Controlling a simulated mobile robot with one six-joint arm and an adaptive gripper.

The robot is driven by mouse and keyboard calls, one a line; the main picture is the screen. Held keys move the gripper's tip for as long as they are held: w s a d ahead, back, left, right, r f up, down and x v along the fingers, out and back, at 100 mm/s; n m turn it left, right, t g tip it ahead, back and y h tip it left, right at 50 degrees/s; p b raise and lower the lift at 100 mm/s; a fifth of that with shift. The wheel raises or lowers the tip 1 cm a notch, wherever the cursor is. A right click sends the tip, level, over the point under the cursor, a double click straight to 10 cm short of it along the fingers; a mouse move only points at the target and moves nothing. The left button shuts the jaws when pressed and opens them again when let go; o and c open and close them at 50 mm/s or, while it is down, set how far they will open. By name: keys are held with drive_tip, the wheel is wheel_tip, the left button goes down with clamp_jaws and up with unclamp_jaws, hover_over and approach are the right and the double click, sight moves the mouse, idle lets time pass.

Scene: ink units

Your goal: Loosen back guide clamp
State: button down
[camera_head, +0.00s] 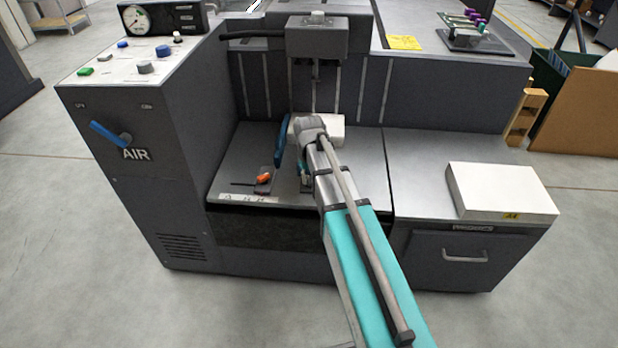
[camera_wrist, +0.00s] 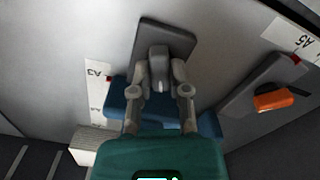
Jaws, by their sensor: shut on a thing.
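The back guide clamp shows in the wrist view as a dark plate (camera_wrist: 151,33) with a grey lever or knob (camera_wrist: 158,62) on it. My gripper (camera_wrist: 162,82) has one finger on each side of this knob and is shut on it. In the head view my arm hides most of the gripper and the clamp. A second clamp with an orange lever (camera_head: 263,178) stands to the left of my arm on the bed. Its orange lever also shows at the right of the wrist view (camera_wrist: 273,100).
The grey machine bed (camera_head: 240,158) lies under the gripper, with a printed scale (camera_head: 245,199) at its front edge. A white block or stack (camera_head: 331,130) lies behind the arm. A control panel (camera_head: 139,64) stands left, and a white stack (camera_head: 500,188) lies on the right cabinet.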

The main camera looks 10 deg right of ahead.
drive_tip(key=n, duration=0.4)
drive_tip(key=shift+n, duration=0.3)
idle(0.4)
drive_tip(key=c, duration=0.6)
unclamp_jaws()
